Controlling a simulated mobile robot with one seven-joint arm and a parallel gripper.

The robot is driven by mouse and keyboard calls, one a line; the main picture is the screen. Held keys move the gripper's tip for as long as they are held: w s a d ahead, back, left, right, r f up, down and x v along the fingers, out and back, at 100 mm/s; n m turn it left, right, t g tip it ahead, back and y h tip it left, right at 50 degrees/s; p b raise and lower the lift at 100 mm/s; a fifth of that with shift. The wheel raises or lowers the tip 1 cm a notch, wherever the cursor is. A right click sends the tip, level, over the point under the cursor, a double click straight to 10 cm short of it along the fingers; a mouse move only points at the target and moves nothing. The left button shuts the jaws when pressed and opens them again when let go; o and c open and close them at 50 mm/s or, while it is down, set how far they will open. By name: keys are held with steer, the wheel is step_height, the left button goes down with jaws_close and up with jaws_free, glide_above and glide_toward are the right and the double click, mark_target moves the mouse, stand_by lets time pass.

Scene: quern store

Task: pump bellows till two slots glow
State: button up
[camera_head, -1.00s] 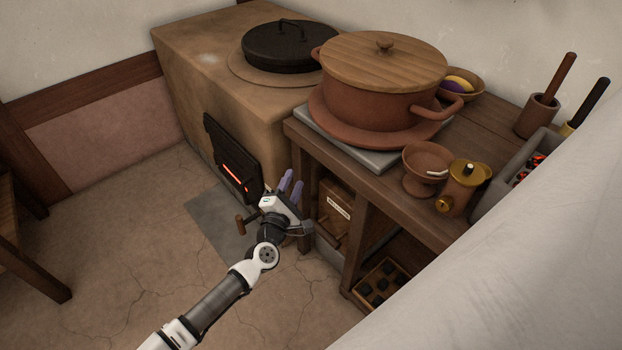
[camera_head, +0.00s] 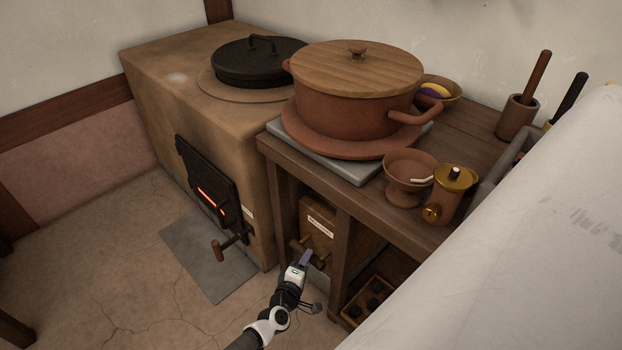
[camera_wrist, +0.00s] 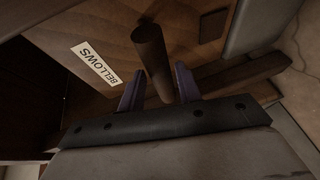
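The bellows box (camera_head: 317,228) is a wooden box with a white label, under the bench beside the stove; its label reads BELLOWS in the wrist view (camera_wrist: 96,64). A round wooden handle (camera_wrist: 152,58) sticks out from it. My gripper (camera_head: 305,259) is at the handle. In the wrist view, its purple fingers (camera_wrist: 160,80) stand apart on either side of the handle; I cannot tell whether they touch it. The black stove door (camera_head: 207,170) has a slot (camera_head: 207,197) glowing orange-red, with a small glow at its lower right end. Any other slots look dark.
The clay stove (camera_head: 150,85) stands left of the wooden bench (camera_head: 480,130). A lidded clay pot (camera_head: 345,110), a footed bowl (camera_head: 405,175) and a brass-lidded jar (camera_head: 452,195) stand on the bench. A bench leg (camera_head: 340,260) is close right of my gripper.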

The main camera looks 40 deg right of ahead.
steer(key=shift+b+x, duration=0.35)
steer(key=shift+x, duration=1.9)
jaws_close()
